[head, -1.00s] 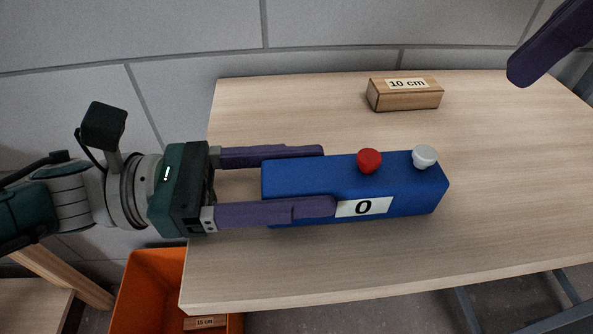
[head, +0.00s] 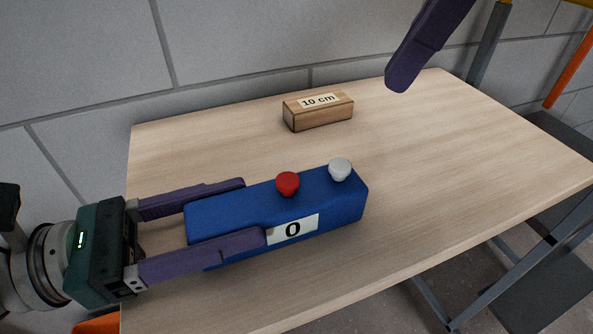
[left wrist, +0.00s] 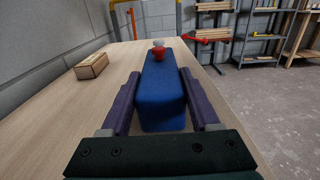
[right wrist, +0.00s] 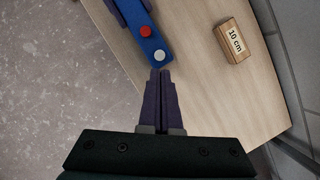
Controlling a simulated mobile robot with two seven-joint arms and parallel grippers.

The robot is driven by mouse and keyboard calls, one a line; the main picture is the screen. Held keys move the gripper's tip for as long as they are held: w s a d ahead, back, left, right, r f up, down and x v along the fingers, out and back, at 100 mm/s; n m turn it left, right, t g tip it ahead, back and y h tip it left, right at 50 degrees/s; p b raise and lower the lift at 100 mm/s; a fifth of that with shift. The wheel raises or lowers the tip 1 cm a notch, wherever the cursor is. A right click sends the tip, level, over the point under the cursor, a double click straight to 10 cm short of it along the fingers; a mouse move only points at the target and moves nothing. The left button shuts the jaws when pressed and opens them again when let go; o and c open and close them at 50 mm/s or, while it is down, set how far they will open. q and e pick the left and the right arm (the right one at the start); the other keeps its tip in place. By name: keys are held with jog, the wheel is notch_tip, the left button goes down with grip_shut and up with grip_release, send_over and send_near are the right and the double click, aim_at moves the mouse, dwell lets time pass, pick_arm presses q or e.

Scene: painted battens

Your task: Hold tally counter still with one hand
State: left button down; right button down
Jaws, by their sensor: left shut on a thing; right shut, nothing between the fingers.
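The tally counter (head: 340,205) is a long blue box on the table, with a red button (head: 288,182), a white button (head: 340,168) and a front label reading 0. My left gripper (head: 255,212) is shut on its left end, one purple finger along each long side. The left wrist view shows the blue box (left wrist: 160,95) between the fingers (left wrist: 155,100). My right gripper (head: 398,85) is above the table, to the upper right of the counter. In the right wrist view its fingers (right wrist: 160,75) are together and empty, their tips appearing near the white button (right wrist: 159,55).
A wooden block (head: 318,112) labelled 10 cm lies behind the counter, near the wall. The wooden table (head: 450,160) is clear to the right of the counter. Part of an orange bin (head: 98,324) shows below the table's left edge. Shelves (left wrist: 265,30) stand beyond the table.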

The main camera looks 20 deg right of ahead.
jog(key=shift+w+a+r+n+t+y, duration=0.35)
jog(key=shift+n+t+y, duration=0.25)
jog(key=shift+n, duration=0.45)
jog(key=shift+w+a+r+n+t+y, duration=0.2)
jog(key=shift+a+n+t+y, duration=0.25)
jog(key=shift+n+t, duration=0.5)
jog(key=shift+w+a+r+n+t+y, duration=0.2)
jog(key=shift+a+r+n+t+y, duration=0.25)
jog(key=shift+n, duration=0.75)
jog(key=shift+d+f, duration=0.1)
jog(key=shift+f, duration=0.05)
send_over(351, 180)
jog(key=shift+f, duration=4.4)
jog(key=shift+f, duration=0.15)
jog(key=shift+f, duration=0.25)
